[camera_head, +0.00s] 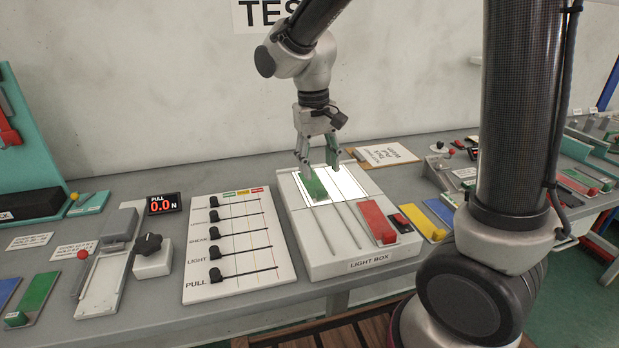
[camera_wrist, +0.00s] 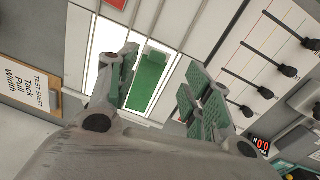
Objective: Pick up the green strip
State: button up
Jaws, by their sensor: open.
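A green strip (camera_head: 315,187) lies on the lit panel at the back of the white light box (camera_head: 345,258). My gripper (camera_head: 319,168) is above this strip, with its green-padded fingers spread and nothing between them. In the wrist view the green strip (camera_wrist: 150,78) shows between the open fingers (camera_wrist: 160,72), and the near finger parts hide some of its surroundings. I cannot tell whether the fingertips touch the panel. Another green strip (camera_head: 38,292) lies at the far left of the bench.
A red block (camera_head: 377,221) sits at the front right of the light box. A slider board (camera_head: 240,285) stands to its left and a clipboard (camera_head: 385,153) behind it on the right. A PULL display (camera_head: 163,204) reads 0.0 N. Other fixtures line the bench.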

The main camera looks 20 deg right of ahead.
aim_at(320, 190)
jog(key=shift+w+a+m, duration=0.1)
jog(key=shift+w+m, duration=0.4)
jog(key=shift+w, duration=0.05)
jog(key=f, duration=0.5)
jog(key=d+f, duration=0.1)
jog(key=f, duration=0.1)
jog(key=shift+s+f, duration=0.15)
jog(key=shift+f, duration=0.05)
jog(key=c, duration=1.1)
